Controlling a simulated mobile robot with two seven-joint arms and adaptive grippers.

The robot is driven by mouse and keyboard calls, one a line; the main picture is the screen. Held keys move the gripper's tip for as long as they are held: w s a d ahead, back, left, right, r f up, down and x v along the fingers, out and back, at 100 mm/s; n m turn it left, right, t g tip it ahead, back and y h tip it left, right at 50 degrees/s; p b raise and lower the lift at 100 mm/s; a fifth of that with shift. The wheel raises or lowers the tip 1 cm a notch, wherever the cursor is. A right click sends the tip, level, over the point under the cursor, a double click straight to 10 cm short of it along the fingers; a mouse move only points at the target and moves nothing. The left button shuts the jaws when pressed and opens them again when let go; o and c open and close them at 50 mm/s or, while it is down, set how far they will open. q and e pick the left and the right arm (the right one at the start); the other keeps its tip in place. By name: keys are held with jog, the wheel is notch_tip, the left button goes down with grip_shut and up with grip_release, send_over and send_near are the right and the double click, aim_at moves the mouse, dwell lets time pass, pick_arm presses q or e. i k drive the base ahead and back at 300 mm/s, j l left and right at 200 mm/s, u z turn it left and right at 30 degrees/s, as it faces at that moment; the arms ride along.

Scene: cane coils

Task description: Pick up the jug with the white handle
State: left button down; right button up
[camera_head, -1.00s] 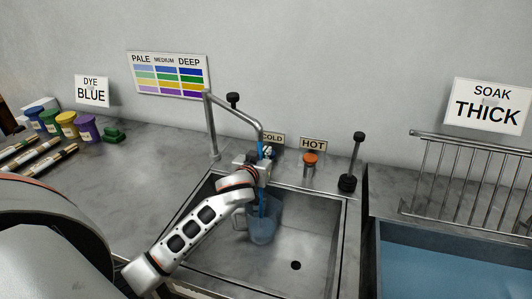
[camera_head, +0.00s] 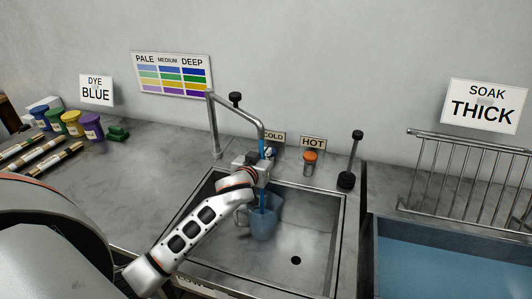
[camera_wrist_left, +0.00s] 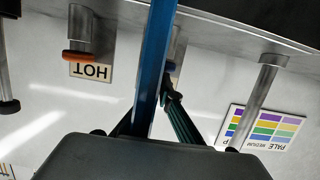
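A translucent blue-grey jug (camera_head: 263,226) stands in the metal sink, its pale handle (camera_head: 241,216) on its left side. A blue stream falls from the bent spout into the jug. It also crosses the left wrist view (camera_wrist_left: 158,60). My left gripper (camera_head: 262,167) is above and behind the jug, apart from it, close to the cold tap (camera_head: 270,152). In the left wrist view its dark fingers (camera_wrist_left: 158,102) reach toward the tap; the stream hides part of them, so their opening is unclear. My right gripper is not in view.
The hot tap (camera_head: 310,158) has an orange top. A black-knobbed lever (camera_head: 347,180) stands right of it. A soak tank (camera_head: 450,262) with a metal rack (camera_head: 465,180) is at right. Dye pots (camera_head: 73,123) stand at left. The counter (camera_head: 135,190) between pots and sink is clear.

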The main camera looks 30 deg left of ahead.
aim_at(262, 227)
jog(key=k+l, duration=0.2)
jog(key=k, duration=0.2)
jog(key=k+l, duration=0.15)
jog(key=k, duration=0.25)
jog(key=k+l, duration=0.2)
jog(key=k, duration=0.25)
